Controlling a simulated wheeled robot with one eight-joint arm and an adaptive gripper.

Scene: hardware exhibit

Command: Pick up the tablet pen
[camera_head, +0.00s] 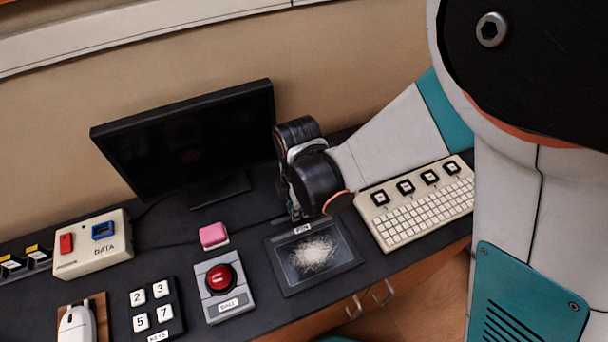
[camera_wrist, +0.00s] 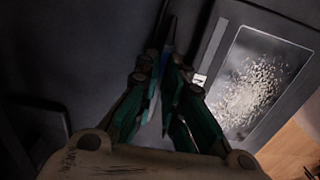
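The tablet (camera_head: 345,262), dark with a pale speckled patch on its screen, lies on the dark desk. Its frame also shows at the right of the wrist view (camera_wrist: 215,55). My gripper (camera_head: 296,212) is low over the desk at the tablet's back left edge. In the wrist view my gripper's (camera_wrist: 166,58) green fingers converge towards their tips. A thin dark stick, seemingly the tablet pen (camera_wrist: 170,32), shows at and beyond the fingertips, beside the tablet. The fingertips are close around it, but whether they press on it is too dark to tell.
A monitor (camera_head: 185,140) stands behind to the left. A keyboard (camera_head: 425,208) is right of the tablet.

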